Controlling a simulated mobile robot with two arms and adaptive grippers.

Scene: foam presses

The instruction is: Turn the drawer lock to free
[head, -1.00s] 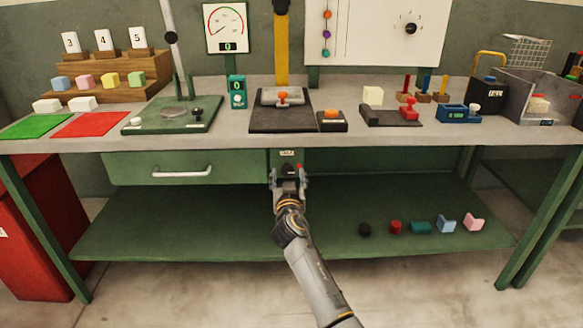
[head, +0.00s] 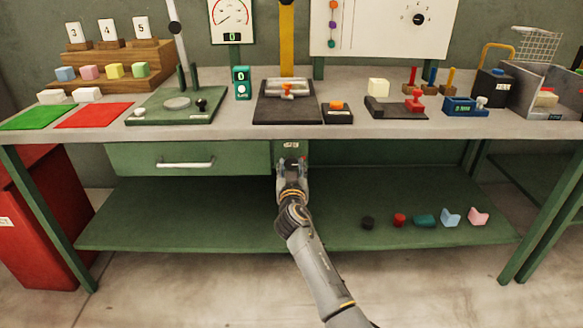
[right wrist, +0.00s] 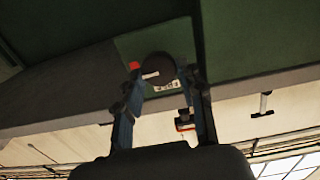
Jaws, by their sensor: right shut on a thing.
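The drawer lock is a dark round knob (right wrist: 158,66) with a white pointer mark, on a green panel (right wrist: 178,38) under the bench. My right gripper (head: 292,164) is at this panel, just right of the drawer (head: 225,157), and covers most of the lock in the head view. In the right wrist view my right gripper (right wrist: 162,75) has a finger on each side of the knob and is shut on it. A small red mark (right wrist: 134,66) and a white label (right wrist: 166,87) sit beside the knob; the label's text is not readable. My left gripper is not in view.
The drawer's handle (head: 185,164) is left of my gripper. The bench top (head: 250,127) overhangs the lock panel. A lower shelf (head: 190,215) lies below, with several small parts at its right. A red bin (head: 40,220) stands at the left.

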